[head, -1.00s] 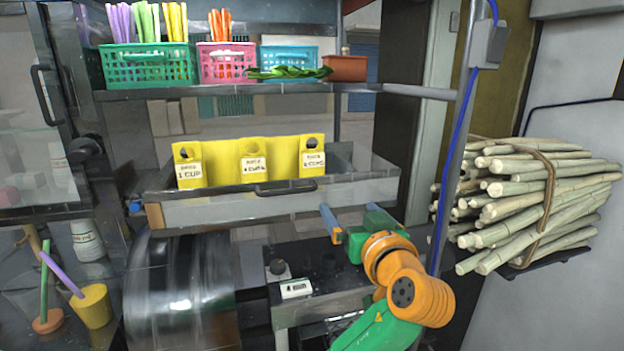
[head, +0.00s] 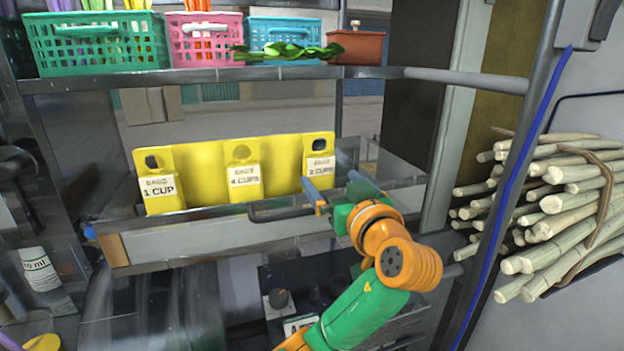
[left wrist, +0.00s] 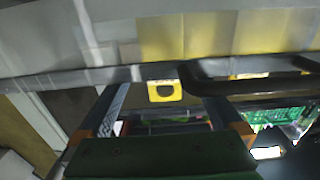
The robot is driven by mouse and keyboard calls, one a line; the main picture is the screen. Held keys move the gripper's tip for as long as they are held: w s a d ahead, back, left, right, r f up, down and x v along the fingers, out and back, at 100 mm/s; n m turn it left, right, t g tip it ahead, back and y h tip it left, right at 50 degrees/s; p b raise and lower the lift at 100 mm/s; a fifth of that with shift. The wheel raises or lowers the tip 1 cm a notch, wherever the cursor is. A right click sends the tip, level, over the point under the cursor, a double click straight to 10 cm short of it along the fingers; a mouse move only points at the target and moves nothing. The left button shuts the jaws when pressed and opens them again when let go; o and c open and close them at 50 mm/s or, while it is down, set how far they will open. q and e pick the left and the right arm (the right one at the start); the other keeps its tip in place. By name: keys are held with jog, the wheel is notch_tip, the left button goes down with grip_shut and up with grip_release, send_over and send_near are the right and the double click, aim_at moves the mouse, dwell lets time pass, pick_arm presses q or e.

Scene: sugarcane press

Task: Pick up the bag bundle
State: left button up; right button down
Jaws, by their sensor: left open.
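Three yellow bag bundles stand side by side in a grey tray. The left one (head: 163,190) is labelled 1 CUP, the middle one (head: 242,183) seems to read 4 CUPS, and the right one (head: 319,160) reads 2 CUPS. Each has a holed tab at its top. My left gripper (head: 330,178) is open and empty by the tray's front, just below the right bundle in the head view. In the left wrist view a yellow holed tab (left wrist: 165,90) shows between the open fingers (left wrist: 158,100). My right gripper is not in view.
The tray (head: 200,240) has a dark bar handle (head: 275,215) close to my left gripper; it also shows in the left wrist view (left wrist: 225,87). A shelf (head: 200,80) with baskets crosses above. A post with a blue cable and sugarcane stalks (head: 560,200) stand at the right.

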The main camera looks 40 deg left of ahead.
aim_at(322, 166)
pick_arm(q)
jog(key=a+r+p, duration=0.1)
jog(key=p, duration=0.1)
jog(key=w+a+r+p, duration=0.1)
jog(key=a+p, duration=0.1)
jog(key=p, duration=0.1)
jog(key=shift+w+a+r, duration=0.2)
jog(key=shift+a+r, duration=0.1)
jog(key=shift+w+a+f, duration=0.25)
jog(key=shift+a+f, duration=0.05)
jog(key=shift+a, duration=0.3)
jog(key=shift+w+a+f, duration=0.25)
jog(key=shift+a, duration=0.3)
jog(key=shift+a+f, duration=0.15)
jog(key=shift+w+d, duration=0.1)
jog(key=shift+d, duration=0.2)
jog(key=c, duration=1)
jog(key=shift+c, duration=0.8)
jog(key=shift+a, duration=0.15)
